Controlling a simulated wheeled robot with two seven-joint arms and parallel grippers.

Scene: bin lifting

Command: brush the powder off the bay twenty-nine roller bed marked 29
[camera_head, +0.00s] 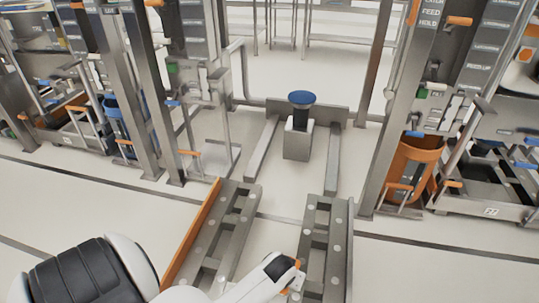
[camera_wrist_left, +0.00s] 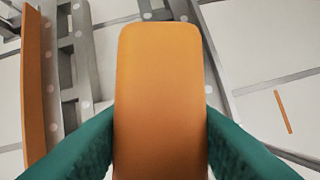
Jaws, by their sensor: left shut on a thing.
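The roller bed shows in the head view as two grey metal rails, a left rail (camera_head: 232,222) and a right rail (camera_head: 325,245), both dotted with pale round spots. I cannot tell whether the spots are powder or part of the bed. No 29 mark is readable on it. My left gripper (camera_wrist_left: 160,135) has teal fingers shut on an orange block-like thing (camera_wrist_left: 160,70), perhaps the brush; no bristles show. In the head view my left arm reaches over the near part of the bed, with a bit of orange at its end. My right gripper is out of view.
An orange guard (camera_head: 195,235) runs along the left rail. Beyond the bed stands a grey post with a blue cap (camera_head: 302,98) between two low bars. Upright frames flank it. An orange bin (camera_head: 415,160) stands at right. A thin orange stick (camera_wrist_left: 283,111) lies on the floor.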

